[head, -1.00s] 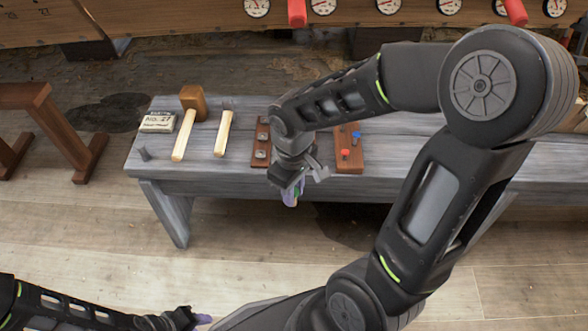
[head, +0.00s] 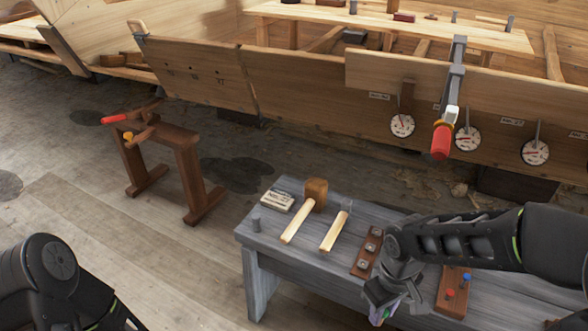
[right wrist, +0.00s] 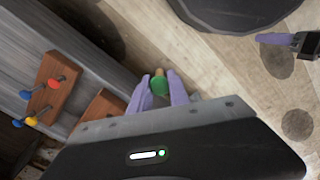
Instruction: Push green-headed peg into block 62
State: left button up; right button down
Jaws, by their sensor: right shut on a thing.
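My right gripper (head: 382,300) is low at the front edge of the grey bench. In the right wrist view its two purple fingers (right wrist: 159,92) are shut on the green-headed peg (right wrist: 160,86). The green head is between the fingers and a tan shaft sticks out beyond it. I cannot read the number 62 on any block. A row of marked holes shows on the hull plank (head: 195,77), its labels too small to read. My left arm is at the lower left of the head view, its gripper out of frame. A purple finger of my left gripper (right wrist: 275,38) shows in the right wrist view.
A trestle (head: 187,160) stands left; a red-handled clamp (head: 442,140) hangs on the hull. Floor between is clear.

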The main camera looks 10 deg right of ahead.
jog(key=w+a+r+m+p, duration=0.3)
jog(key=w+a+r+p, duration=0.3)
jog(key=w+r+p, duration=0.5)
jog(key=w+p, duration=0.2)
jog(key=p, duration=0.6)
jog(key=shift+a, duration=0.1)
